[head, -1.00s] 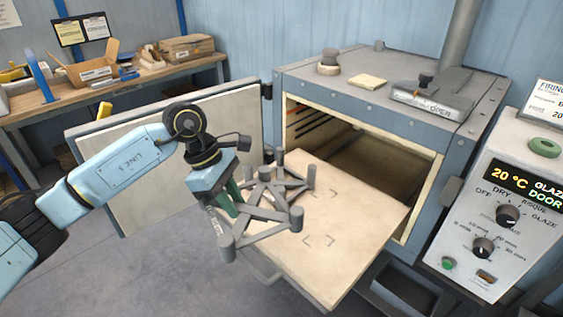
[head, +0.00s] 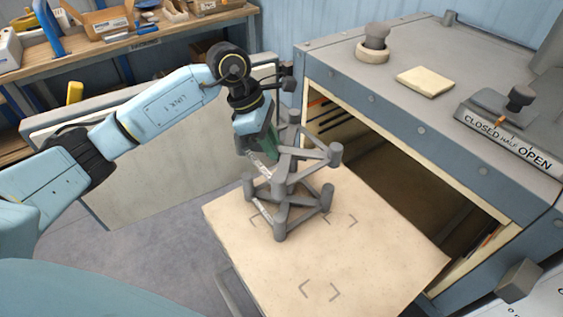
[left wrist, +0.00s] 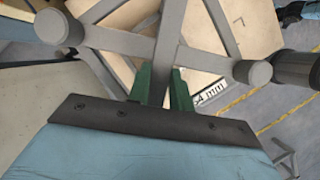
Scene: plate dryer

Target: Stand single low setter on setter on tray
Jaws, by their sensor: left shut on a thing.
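My left gripper (head: 266,145) is shut on an arm of a grey setter (head: 312,152), a cross of bars with short round posts. In the left wrist view the green fingers (left wrist: 160,88) pinch one bar of the held setter (left wrist: 172,30). A second grey setter (head: 290,200) stands on the cream tray (head: 385,255), at its far-left marked corner area. The held setter is over this one, slightly up and right of it in the head view. I cannot tell whether their posts touch. My right gripper is out of view.
The dryer (head: 400,115) stands open behind the tray, its door (head: 160,170) swung out left, behind my left arm. The near part of the tray is bare with corner marks. A cluttered workbench (head: 150,35) is at the back left.

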